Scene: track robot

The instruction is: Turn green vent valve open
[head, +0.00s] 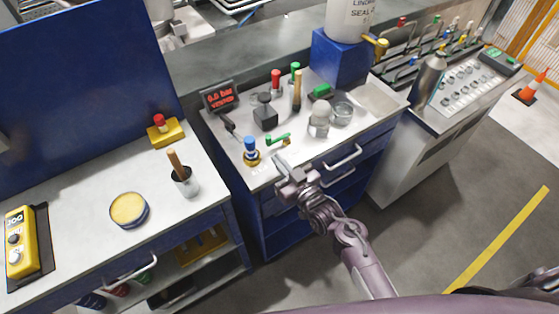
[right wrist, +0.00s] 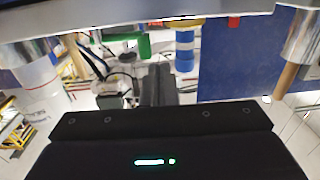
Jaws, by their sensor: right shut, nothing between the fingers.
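The green vent valve (head: 278,139) is a small green lever handle on the middle workbench, near its front edge. It also shows in the right wrist view (right wrist: 125,46), left of the fingers. My right gripper (head: 280,160) is shut and empty, its fingertips just in front of the valve on the near side. I cannot tell whether they touch it. In the right wrist view the closed fingers (right wrist: 155,85) point toward the bench, with the green lever ahead and to the left. My left gripper is not in view.
A blue-topped fitting (head: 250,150) stands left of the valve. A display with red lettering (head: 219,96), a dark block (head: 265,112) and a clear-domed jar (head: 319,120) stand behind or beside it. Drawer handles (head: 343,157) stick out below the bench edge.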

